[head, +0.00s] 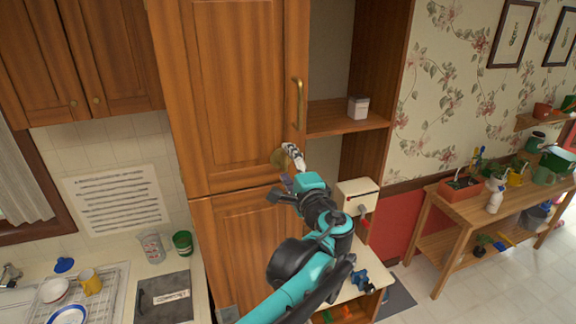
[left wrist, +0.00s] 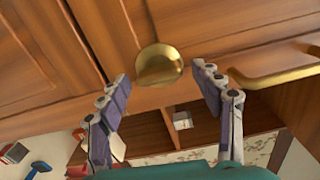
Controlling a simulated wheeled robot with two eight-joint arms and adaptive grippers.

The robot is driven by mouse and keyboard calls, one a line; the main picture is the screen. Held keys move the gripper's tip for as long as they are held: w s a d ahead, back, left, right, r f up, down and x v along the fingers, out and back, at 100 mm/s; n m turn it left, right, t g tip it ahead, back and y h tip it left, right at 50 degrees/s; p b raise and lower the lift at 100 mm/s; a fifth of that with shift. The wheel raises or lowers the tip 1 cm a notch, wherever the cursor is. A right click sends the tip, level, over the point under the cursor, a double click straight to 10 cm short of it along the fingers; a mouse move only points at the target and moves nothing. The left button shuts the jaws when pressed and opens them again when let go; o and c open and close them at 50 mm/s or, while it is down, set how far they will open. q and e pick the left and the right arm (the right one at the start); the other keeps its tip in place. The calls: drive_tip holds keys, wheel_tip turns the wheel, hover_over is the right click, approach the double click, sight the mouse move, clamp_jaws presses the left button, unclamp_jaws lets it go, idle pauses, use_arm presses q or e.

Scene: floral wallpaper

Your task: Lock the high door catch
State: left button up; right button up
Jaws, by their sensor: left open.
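The tall wooden cabinet door (head: 238,85) is closed in the head view, with a vertical brass handle (head: 299,103) near its right edge. The high catch is a round brass piece (head: 278,158) low on this door, partly covered by my gripper in the head view. My left gripper (head: 289,163) is at the catch. In the left wrist view, the brass catch (left wrist: 159,65) sits between the two spread fingers of my left gripper (left wrist: 158,82), with gaps on both sides. No touch is visible. The catch's exact turn is hard to tell. My right gripper is not in view.
A lower cabinet door (head: 240,240) is below. Open shelves with a small white box (head: 358,107) are right of the door. A white appliance (head: 356,196) stands below them. A counter with dishes is left; a wooden plant bench (head: 437,205) is right.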

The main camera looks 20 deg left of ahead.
use_arm(q)
drive_tip(key=v, duration=1.2)
drive_tip(key=s+a+f+n+g+h+b, duration=0.1)
drive_tip(key=s+a+f+n+g+b, duration=0.3)
drive_tip(key=f, duration=0.6)
drive_tip(key=s+a+f+m+h+b, duration=0.1)
drive_tip(key=a+f+b, duration=0.2)
drive_tip(key=f+b, duration=0.6)
drive_tip(key=s+a+f+n+g+h+b, duration=0.1)
drive_tip(key=s+a+f+n+g+b, duration=0.15)
drive_tip(key=f, duration=0.95)
drive_tip(key=s+d+f+n+h+b, duration=0.1)
drive_tip(key=s+f+n+h+b, duration=0.2)
drive_tip(key=f+b, duration=0.5)
drive_tip(key=s+d+f+n+g+h+b, duration=0.1)
drive_tip(key=s+f+n+h+b, duration=0.2)
drive_tip(key=f, duration=1.5)
drive_tip(key=s+h+b, duration=0.1)
drive_tip(key=s+b, duration=0.1)
drive_tip(key=b, duration=0.2)
drive_tip(key=shift+s+n+b, duration=0.3)
drive_tip(key=shift+n+b, duration=0.05)
drive_tip(key=shift+d, duration=0.1)
